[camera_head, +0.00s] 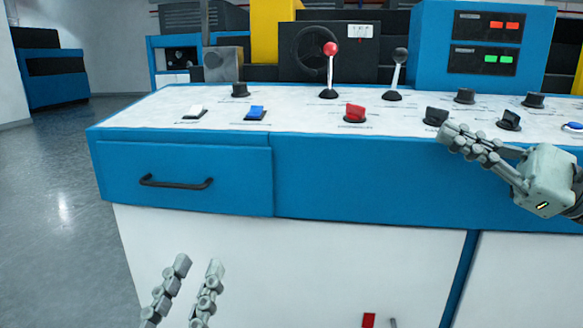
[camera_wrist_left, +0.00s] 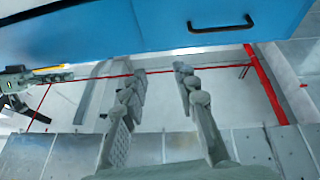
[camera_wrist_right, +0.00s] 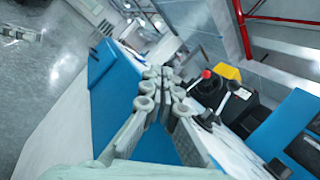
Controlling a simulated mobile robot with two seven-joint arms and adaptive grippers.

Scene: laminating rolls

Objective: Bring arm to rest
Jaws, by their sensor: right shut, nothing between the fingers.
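My right gripper (camera_head: 447,133) is in front of the right part of the blue and white control console (camera_head: 370,180), near the black knobs on its top. Its fingers are closed together with nothing between them, as the right wrist view (camera_wrist_right: 160,75) also shows. My left gripper (camera_head: 199,262) is low in front of the console, below the drawer with the black handle (camera_head: 176,183). Its two fingers are apart with nothing between them, and the left wrist view (camera_wrist_left: 158,75) shows the same gap.
The console top carries a red-knobbed lever (camera_head: 331,65), a black-knobbed lever (camera_head: 397,72), a red button (camera_head: 355,112), a blue switch (camera_head: 256,112) and a white switch (camera_head: 195,111). A blue display box (camera_head: 430,50) stands behind. Open floor (camera_head: 60,190) lies to the left.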

